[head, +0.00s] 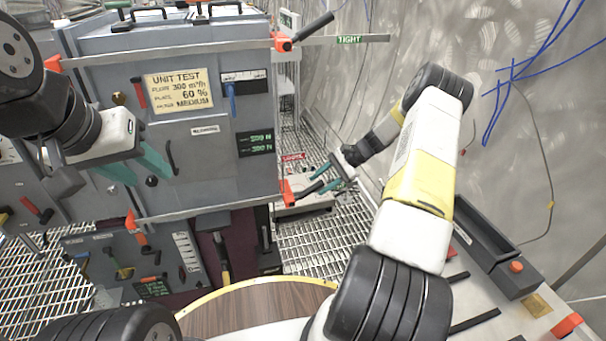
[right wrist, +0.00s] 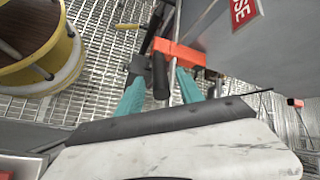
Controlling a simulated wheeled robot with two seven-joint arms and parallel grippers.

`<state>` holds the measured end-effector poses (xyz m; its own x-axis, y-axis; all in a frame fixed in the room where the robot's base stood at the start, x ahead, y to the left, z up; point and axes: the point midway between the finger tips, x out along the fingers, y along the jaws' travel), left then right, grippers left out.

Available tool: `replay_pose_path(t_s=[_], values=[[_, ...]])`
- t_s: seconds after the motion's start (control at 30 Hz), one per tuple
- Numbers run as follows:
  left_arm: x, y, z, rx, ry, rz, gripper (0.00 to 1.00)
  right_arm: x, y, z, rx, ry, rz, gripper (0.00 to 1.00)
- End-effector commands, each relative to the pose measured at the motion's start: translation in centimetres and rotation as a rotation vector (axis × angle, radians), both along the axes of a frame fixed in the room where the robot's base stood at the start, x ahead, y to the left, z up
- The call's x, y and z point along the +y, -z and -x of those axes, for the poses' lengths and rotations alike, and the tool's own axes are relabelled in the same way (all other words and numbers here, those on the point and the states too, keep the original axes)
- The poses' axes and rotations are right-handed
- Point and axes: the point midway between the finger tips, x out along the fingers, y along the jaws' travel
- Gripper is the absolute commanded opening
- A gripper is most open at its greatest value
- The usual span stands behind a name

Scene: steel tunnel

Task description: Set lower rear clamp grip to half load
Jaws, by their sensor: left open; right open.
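The lower rear clamp (head: 287,193) is an orange-red block with a black handle at the lower right corner of the grey cabinet, below a red LOOSE label (head: 292,157). In the right wrist view the orange clamp (right wrist: 180,53) and its black handle (right wrist: 160,77) show beyond and between my teal fingers. My right gripper (head: 328,178) is open at the handle's end, its fingers on either side; contact cannot be told. It also shows in the right wrist view (right wrist: 160,92). My left gripper (head: 140,166) is open and empty before the cabinet's front.
The upper rear clamp (head: 284,43) has its black handle pointing up right, beside a green TIGHT label (head: 349,39). The cabinet (head: 205,165) carries a UNIT TEST plate (head: 179,91) reading 60 %. A grey tray (head: 490,245) stands at right. Grating floor is open beyond.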

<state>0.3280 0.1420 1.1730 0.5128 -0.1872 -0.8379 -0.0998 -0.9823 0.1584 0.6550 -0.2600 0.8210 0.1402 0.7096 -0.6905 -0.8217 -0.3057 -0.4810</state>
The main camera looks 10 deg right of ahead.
Motion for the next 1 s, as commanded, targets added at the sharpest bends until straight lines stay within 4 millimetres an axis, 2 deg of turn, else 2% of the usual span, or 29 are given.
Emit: replay_pose_path(t_s=[0.1, 0.3, 0.63, 0.73, 0.87, 1.0], values=[[0.0, 0.0, 0.0, 0.000, 0.000, 0.000, 0.44, -1.7, -1.5, 0.3, -0.002, 0.002, 0.003, 0.44], [0.0, 0.0, 0.0, 0.000, 0.000, 0.000, 0.44, -3.0, -2.9, 0.6, 0.000, 0.000, 0.000, 0.44], [0.0, 0.0, 0.0, 0.000, 0.000, 0.000, 0.44, -3.2, -3.1, 0.6, 0.001, -0.001, 0.001, 0.44], [0.0, 0.0, 0.0, 0.000, 0.000, 0.000, 0.44, -2.9, -3.8, 0.7, -0.007, -0.014, 0.014, 0.44], [0.0, 0.0, 0.0, 0.000, 0.000, 0.000, 0.44, -1.7, -7.2, 1.0, -0.041, -0.074, 0.077, 0.44], [0.0, 0.0, 0.0, 0.000, 0.000, 0.000, 0.44, 0.8, -13.5, 2.5, -0.111, -0.190, 0.201, 0.44]])
